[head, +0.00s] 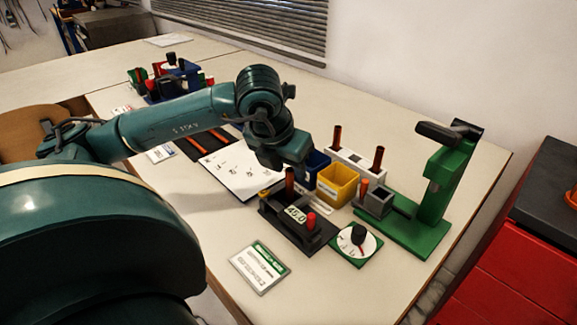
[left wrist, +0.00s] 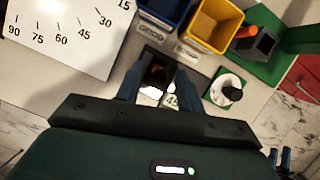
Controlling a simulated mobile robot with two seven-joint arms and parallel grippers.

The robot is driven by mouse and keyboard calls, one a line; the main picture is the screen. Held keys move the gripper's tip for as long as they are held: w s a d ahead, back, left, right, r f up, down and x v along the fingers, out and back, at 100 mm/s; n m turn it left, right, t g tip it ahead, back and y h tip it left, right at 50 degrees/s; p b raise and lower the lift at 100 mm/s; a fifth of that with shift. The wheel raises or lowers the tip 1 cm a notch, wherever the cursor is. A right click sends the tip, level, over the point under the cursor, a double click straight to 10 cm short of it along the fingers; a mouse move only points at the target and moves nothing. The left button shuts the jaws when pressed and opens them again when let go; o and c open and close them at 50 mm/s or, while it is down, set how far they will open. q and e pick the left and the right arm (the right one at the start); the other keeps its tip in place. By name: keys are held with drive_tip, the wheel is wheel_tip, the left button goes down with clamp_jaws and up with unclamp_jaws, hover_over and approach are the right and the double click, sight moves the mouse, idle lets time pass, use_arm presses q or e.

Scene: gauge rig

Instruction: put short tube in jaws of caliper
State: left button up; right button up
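The caliper (head: 298,222) is a black device on the table with a 45.0 display and a red knob (head: 311,220). A brown-red tube (head: 289,181) stands upright at its back left; whether it sits fully between the jaws is hidden. My left gripper (head: 292,164) is just above this tube. In the left wrist view its two fingers (left wrist: 158,90) are apart, on either side of the dark tube top (left wrist: 159,75), with gaps showing. Two dark blue prongs, likely my right gripper (left wrist: 279,157), show at the lower right of that view.
A yellow bin (head: 337,185) and a blue bin (head: 315,166) stand behind the caliper. A white rack (head: 357,163) holds two brown tubes. A green stand (head: 430,205) is at the right, a round dial (head: 357,243) in front. A printed card (head: 259,268) lies at the front.

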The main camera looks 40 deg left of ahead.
use_arm(q)
drive_tip(key=p+v, duration=0.2)
drive_tip(key=v, duration=0.9)
drive_tip(key=shift+r, duration=0.2)
drive_tip(key=shift+s, duration=0.15)
